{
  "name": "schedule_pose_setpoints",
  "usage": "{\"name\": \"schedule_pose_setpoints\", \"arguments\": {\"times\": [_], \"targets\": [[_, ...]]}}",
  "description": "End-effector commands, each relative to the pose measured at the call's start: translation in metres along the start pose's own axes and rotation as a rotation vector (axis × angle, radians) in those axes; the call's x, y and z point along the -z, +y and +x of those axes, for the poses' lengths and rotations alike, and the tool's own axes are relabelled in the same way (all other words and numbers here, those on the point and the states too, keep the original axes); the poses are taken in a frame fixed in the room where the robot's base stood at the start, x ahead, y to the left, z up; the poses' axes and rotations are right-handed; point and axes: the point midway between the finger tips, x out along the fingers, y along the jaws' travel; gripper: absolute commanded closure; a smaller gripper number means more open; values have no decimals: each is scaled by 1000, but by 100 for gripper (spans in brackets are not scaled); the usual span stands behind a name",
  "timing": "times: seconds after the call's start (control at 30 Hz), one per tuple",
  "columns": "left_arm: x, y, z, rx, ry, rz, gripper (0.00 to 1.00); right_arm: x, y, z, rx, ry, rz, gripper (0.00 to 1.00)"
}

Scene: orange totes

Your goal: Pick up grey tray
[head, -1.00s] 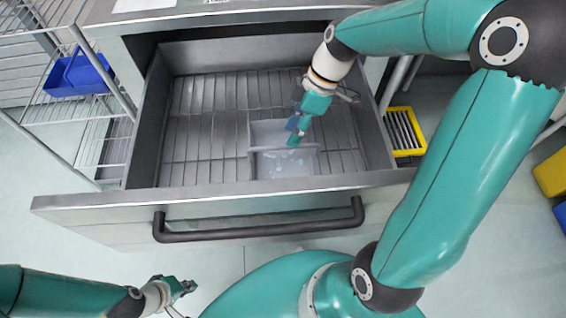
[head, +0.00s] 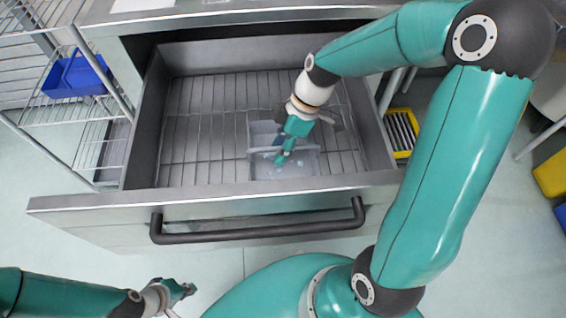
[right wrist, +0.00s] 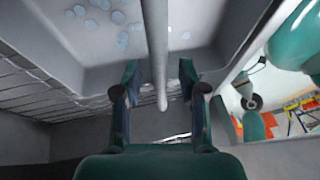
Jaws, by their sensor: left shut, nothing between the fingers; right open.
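The grey tray (head: 305,167) is a small open box with a divider across it, lying on the wire rack inside the open drawer. Several pale bluish round pieces lie in it. In the right wrist view, the tray (right wrist: 203,60) fills the upper part, and its divider (right wrist: 157,50) runs down between my right fingers. My right gripper (head: 283,158) reaches down over the tray, and in the right wrist view it (right wrist: 160,80) is open, with one finger on each side of the divider. I cannot tell if the fingers touch it. My left gripper (head: 190,289) is shut and empty, low at the left, outside the drawer.
The drawer (head: 230,195) is pulled out, with a dark handle (head: 258,235) on its front. Its wire rack (head: 200,125) is bare left of the tray. A wire shelf with a blue bin (head: 78,75) stands at left. A yellow crate (head: 402,133) stands right of the drawer.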

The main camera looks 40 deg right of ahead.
Motion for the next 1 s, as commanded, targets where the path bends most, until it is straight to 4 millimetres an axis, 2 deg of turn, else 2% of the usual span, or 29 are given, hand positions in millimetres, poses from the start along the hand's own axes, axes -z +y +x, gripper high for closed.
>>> {"name": "schedule_pose_setpoints", "arguments": {"times": [0.8,0.83,1.0], "targets": [[0,-2,7,0,0,0,100,-2,1,4,0,0,0,59],[0,-2,7,0,0,0,100,-2,1,4,0,0,0,60],[0,-2,7,0,0,0,100,-2,1,4,0,0,0,89]]}}
